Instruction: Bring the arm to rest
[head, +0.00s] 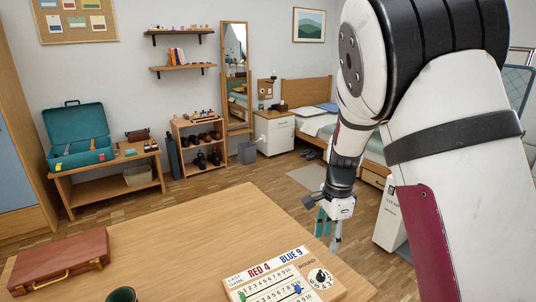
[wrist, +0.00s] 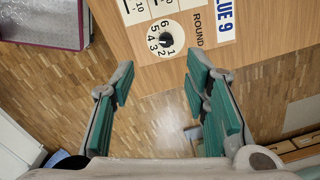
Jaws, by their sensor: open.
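My gripper (head: 328,226) hangs from my arm beside the right edge of the wooden table (head: 185,225) in the head view. In the wrist view my gripper (wrist: 158,88) shows its two green-padded fingers wide apart, with nothing between them but the floor and the table's edge beyond. My arm is bent on the right of the head view, its forearm pointing down. No drawer can be made out clearly as open.
A score board (head: 277,283) with a round dial (wrist: 165,40) lies at the table's edge near my gripper. A brown case (head: 60,262) and a dark green cup (head: 122,294) are at the table's left. A bed (head: 318,122), white nightstand (head: 275,136) and bench (head: 105,172) stand farther back.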

